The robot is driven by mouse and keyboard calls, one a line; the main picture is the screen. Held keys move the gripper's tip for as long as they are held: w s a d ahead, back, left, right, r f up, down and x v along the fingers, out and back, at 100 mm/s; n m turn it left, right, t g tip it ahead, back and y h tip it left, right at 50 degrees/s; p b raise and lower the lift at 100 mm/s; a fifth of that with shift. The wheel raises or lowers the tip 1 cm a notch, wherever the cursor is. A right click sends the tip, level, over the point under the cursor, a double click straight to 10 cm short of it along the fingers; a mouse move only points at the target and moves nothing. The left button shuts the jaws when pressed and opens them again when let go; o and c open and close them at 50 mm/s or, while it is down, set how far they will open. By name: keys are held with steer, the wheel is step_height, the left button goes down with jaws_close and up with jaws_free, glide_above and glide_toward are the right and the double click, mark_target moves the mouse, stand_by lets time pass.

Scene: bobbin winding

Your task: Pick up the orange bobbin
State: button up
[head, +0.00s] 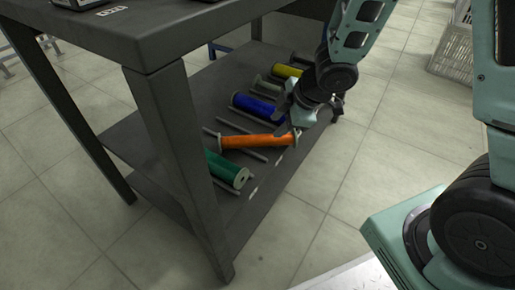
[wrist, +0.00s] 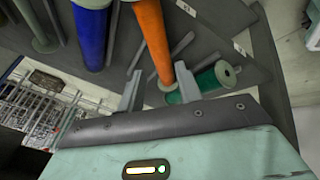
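The orange bobbin (head: 257,141) is on the lower shelf, between the green and blue bobbins. It lies skewed to the neighbouring bobbins and rods. I cannot tell whether its right end is raised. Contact is not clear.
The green bobbin (head: 226,170) lies nearest, beside the table leg (head: 183,160). The blue bobbin (head: 255,106) and yellow bobbin (head: 287,71) lie farther back. The tabletop (head: 160,30) overhangs the shelf. Floor at the shelf's right is clear.

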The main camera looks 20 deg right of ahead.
mark_target(262, 138)
steer(key=b+x, duration=0.6)
steer(key=x, duration=0.4)
steer(key=shift+w+a+f+b, duration=0.1)
steer(key=shift+w+a+b, duration=0.1)
steer(key=shift+b, duration=0.15)
jaws_close()
